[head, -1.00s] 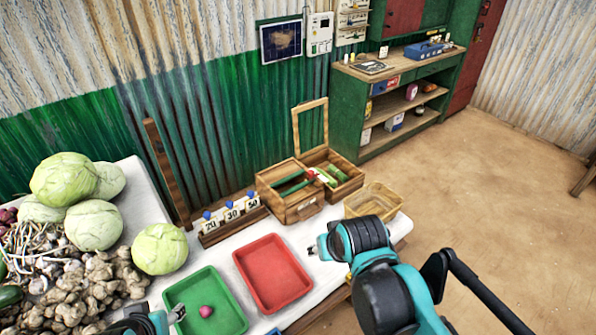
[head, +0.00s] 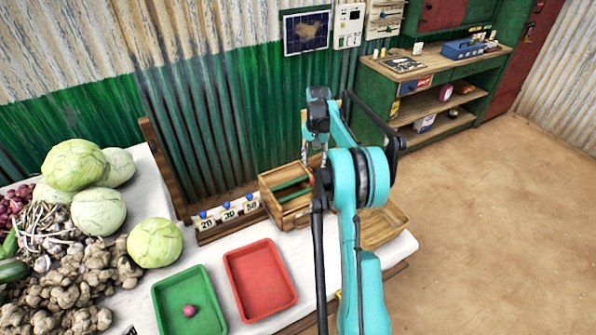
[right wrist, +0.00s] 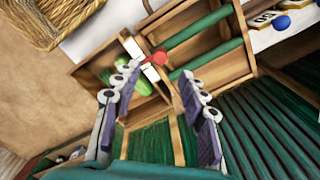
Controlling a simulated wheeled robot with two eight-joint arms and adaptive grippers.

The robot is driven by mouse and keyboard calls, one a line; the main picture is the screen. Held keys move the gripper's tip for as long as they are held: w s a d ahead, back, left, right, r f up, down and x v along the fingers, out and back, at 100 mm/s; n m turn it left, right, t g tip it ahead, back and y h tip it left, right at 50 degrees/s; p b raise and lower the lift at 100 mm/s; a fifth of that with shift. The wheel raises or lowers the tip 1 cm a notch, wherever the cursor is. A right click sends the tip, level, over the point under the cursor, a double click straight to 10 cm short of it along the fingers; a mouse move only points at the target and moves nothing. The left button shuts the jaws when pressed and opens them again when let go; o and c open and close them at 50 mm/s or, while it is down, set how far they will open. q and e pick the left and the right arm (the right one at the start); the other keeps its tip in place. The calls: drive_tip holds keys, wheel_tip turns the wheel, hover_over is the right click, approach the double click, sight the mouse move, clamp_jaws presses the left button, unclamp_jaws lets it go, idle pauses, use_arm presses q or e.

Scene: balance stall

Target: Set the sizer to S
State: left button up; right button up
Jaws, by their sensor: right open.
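The sizer is a wooden box with green rollers (head: 287,196) at the back of the white table. In the right wrist view its green rollers (right wrist: 205,40) lie across the wooden frame. A red knob (right wrist: 158,58) sits beside white plates (right wrist: 133,48) at the box's divider. My right gripper (head: 314,152) is above the box, pointing down, with my arm hiding part of it. In the right wrist view the right gripper (right wrist: 158,78) is open and empty, with the red knob between and just beyond its fingertips. Only a sliver of my left gripper (head: 130,330) shows at the bottom edge.
A red tray (head: 260,312) and a green tray (head: 160,300) stand in front. A wicker basket (head: 395,222) is right of the box. Number cards (head: 228,214) with blue knobs stand left of it. Cabbages (head: 155,243) and roots fill the left.

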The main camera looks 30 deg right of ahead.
sight(313, 179)
drive_tip(key=shift+w+d+f, duration=0.25)
drive_tip(key=shift+d+f, duration=0.05)
drive_tip(key=shift+f, duration=0.15)
drive_tip(key=shift+w+f, duration=0.1)
drive_tip(key=shift+f, duration=0.2)
wheel_tip(313, 179, down, 7)
drive_tip(key=shift+a+f+b, duration=0.1)
drive_tip(key=shift+b, duration=1)
clamp_jaws()
